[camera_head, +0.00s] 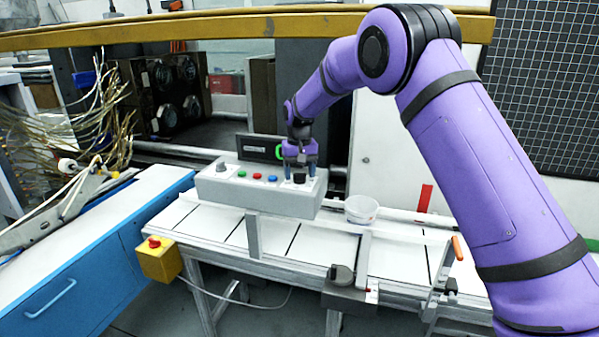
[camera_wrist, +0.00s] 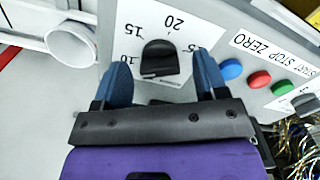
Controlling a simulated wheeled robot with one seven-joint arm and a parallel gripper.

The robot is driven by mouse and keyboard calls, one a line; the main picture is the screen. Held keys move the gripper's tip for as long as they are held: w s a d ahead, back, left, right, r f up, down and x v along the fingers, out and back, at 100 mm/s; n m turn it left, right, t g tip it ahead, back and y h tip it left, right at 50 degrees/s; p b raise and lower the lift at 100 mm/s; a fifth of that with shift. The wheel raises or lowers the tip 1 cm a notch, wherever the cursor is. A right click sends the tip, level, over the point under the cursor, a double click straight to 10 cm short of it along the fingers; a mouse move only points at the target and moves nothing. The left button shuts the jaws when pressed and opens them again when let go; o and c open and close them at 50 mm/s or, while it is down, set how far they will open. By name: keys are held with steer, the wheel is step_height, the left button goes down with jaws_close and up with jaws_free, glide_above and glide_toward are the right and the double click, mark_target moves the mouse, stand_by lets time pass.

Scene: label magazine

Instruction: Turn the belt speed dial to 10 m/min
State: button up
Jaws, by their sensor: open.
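The belt speed dial (camera_wrist: 160,58) is a black knob on a white scale plate in the wrist view. The numbers 10, 15, 20 and a partly hidden one ending in 5 show around it. In the head view the dial (camera_head: 299,178) sits at the right end of the grey control box (camera_head: 225,187). My gripper (camera_head: 299,172) is over that end of the box. In the wrist view its blue fingers (camera_wrist: 162,75) are open, one on each side of the dial, with gaps to the knob. I cannot tell which number the dial's pointer marks.
Red, blue and green buttons (camera_wrist: 258,80) sit beside the dial on the same panel. A white cup (camera_head: 361,208) stands right of the box on the conveyor (camera_head: 400,262). A yellow emergency-stop box (camera_head: 160,262) hangs at the conveyor's left end.

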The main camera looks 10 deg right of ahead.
steer(key=shift+r, duration=0.1)
steer(key=shift+r, duration=3.65)
